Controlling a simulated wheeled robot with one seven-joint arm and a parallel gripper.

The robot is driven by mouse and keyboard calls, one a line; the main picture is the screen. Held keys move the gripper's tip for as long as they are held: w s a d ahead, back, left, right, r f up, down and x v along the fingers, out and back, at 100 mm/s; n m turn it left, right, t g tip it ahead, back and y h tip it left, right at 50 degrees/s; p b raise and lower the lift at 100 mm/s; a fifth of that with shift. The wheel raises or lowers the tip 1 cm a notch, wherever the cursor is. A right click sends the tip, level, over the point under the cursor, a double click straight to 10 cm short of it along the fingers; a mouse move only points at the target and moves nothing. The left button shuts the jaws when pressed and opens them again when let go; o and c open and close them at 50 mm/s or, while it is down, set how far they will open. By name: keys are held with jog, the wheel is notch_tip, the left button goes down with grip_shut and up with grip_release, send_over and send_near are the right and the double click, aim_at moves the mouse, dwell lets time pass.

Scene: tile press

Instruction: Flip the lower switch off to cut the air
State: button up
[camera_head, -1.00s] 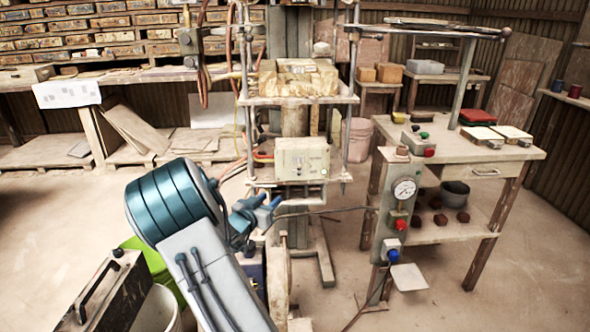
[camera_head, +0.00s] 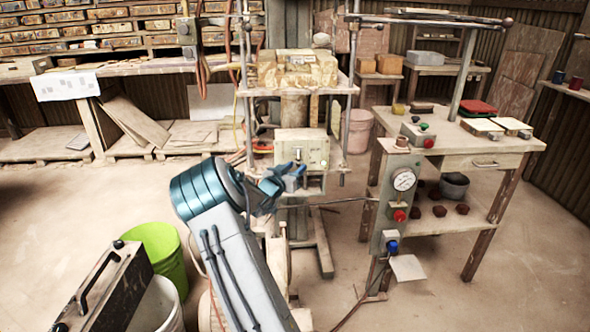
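My gripper (camera_head: 286,181), with blue fingers, is in front of the press. In the picture it is just below the box's lower left part and overlaps the bracket there. Whether it touches anything cannot be told. Its fingers are small and partly overlap, so their opening is unclear. Nothing is visible between them.
A gauge panel (camera_head: 392,215) with red and blue knobs stands right of the press. The wooden table (camera_head: 462,155) behind it holds small boxes and pads. A green bucket (camera_head: 170,262) and a dark case (camera_head: 105,290) are at lower left. Floor is open at lower right.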

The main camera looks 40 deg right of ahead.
jog(key=shift+w+d, duration=0.1)
jog(key=shift+d, duration=0.15)
grip_shut()
